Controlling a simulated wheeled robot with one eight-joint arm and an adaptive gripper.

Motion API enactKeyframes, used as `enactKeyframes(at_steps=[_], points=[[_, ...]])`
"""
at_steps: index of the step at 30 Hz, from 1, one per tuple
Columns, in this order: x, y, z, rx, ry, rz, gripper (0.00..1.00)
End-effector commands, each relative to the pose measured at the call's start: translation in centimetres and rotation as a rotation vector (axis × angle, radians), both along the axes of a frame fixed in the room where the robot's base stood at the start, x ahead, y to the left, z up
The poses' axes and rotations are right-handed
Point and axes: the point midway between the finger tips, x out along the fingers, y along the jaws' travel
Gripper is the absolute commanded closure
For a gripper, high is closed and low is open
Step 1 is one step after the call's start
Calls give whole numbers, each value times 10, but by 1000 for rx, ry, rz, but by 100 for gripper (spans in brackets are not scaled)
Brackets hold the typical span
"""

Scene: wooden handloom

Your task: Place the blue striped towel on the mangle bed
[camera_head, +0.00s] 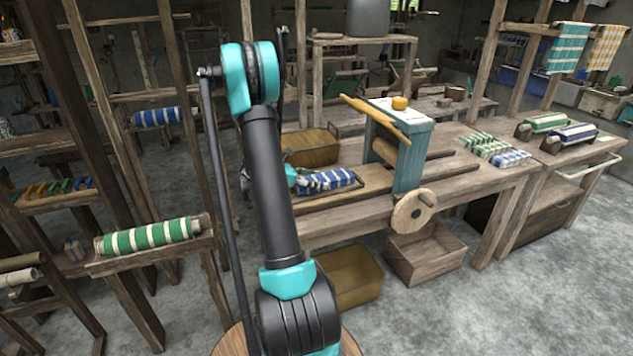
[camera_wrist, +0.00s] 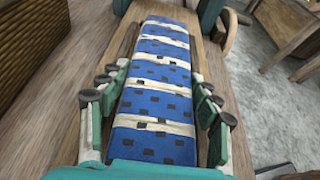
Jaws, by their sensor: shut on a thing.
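The blue striped towel (camera_head: 328,181), a long blue bundle with cream bands and dark checks, lies lengthwise along the wooden mangle bed (camera_head: 372,178). In the wrist view the towel (camera_wrist: 155,75) runs away from me, with bare bed boards (camera_wrist: 205,48) beside it. My gripper (camera_wrist: 160,90) is shut on the towel's near part, with fingers on both sides. In the head view my gripper (camera_head: 292,178) is partly hidden behind my arm at the bed's left end. I cannot tell whether the towel bears fully on the bed.
The teal mangle frame (camera_head: 413,160) with its wooden wheel (camera_head: 413,210) stands just right of the towel. Crates (camera_head: 425,255) sit below. Small folded cloths (camera_head: 508,158) lie on the bench at right. A green striped roll (camera_head: 148,236) rests on the left rack.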

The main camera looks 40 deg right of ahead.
Motion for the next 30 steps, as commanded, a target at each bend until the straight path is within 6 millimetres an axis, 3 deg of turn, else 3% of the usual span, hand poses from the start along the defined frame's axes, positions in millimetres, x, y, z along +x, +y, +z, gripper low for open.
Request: enactKeyframes(at_steps=[12,13,17,30], points=[[0,0,-7,0,0,0,68],[0,0,-7,0,0,0,34],[0,0,-7,0,0,0,18],[1,3,-3,0,1,1,16]])
